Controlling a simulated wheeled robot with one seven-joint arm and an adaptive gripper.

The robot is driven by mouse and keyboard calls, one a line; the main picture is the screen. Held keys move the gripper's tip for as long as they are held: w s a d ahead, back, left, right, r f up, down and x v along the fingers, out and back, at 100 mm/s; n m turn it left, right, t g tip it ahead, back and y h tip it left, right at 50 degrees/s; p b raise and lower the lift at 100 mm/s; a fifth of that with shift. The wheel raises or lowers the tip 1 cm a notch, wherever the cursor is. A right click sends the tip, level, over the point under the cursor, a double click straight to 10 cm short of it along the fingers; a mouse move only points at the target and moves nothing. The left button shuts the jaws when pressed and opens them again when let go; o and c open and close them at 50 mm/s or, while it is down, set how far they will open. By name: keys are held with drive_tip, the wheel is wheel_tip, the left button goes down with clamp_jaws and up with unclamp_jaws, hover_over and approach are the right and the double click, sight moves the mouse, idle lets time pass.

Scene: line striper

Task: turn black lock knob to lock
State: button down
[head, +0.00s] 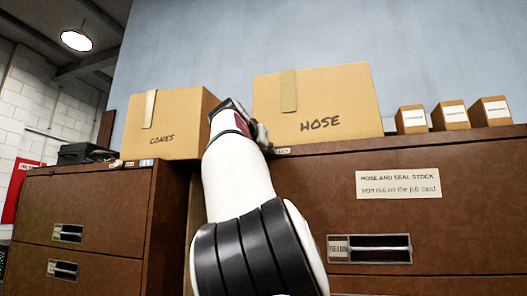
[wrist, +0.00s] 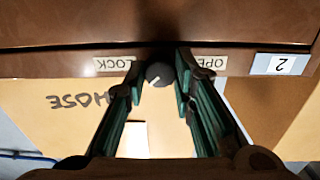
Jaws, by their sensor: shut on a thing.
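The black lock knob (wrist: 159,73) shows in the wrist view on the brown cabinet's top edge strip, with a short pale mark on its face. A LOCK label (wrist: 115,63) is on its left and an OPEN label (wrist: 204,62) on its right, both upside down in this view. The right finger partly covers the OPEN label. My gripper (wrist: 158,78) has one finger on each side of the knob and is shut on it. In the head view, my arm hides the knob, and my gripper (head: 240,120) shows only partly at the cabinet's top edge.
A HOSE box (head: 345,105) and a CONES box (head: 170,128) stand on the cabinet tops, close to either side of my gripper. Small boxes (head: 450,115) stand farther right. Brown drawer cabinets (head: 450,205) fill the front, with a gap between them.

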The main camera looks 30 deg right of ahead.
drive_tip(key=c, duration=1.3)
unclamp_jaws()
drive_tip(key=shift+c, duration=0.2)
drive_tip(key=v, duration=1.2)
